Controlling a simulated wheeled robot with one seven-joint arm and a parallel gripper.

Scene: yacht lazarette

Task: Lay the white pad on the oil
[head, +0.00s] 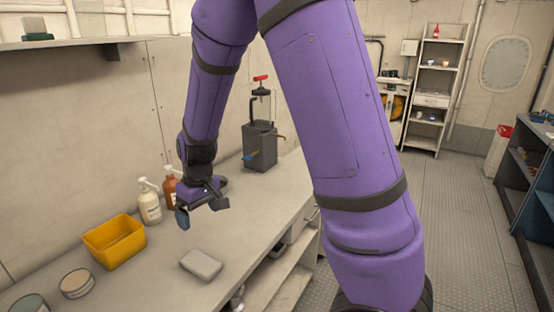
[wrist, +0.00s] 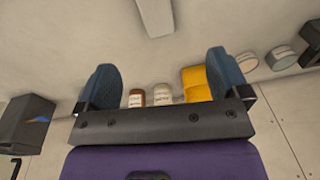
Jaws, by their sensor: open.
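A pale grey-white pad (head: 201,264), a flat block with rounded edges, lies on the workbench (head: 262,222) near its front edge. It also seems to show at the top of the wrist view (wrist: 155,17). My gripper (head: 201,209) is above the bench, behind the pad and apart from it. Its two blue-grey fingers stand wide apart in the wrist view (wrist: 165,80), with nothing held between them. I cannot make out any oil in either view.
A yellow bin (head: 122,256), a white pump bottle (head: 150,206) and a brown pump bottle (head: 170,190) stand along the wall. Round tins (head: 76,284) are at near left. A grey pump unit (head: 260,150) stands farther back. Shelving (head: 436,90) stands beyond open floor.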

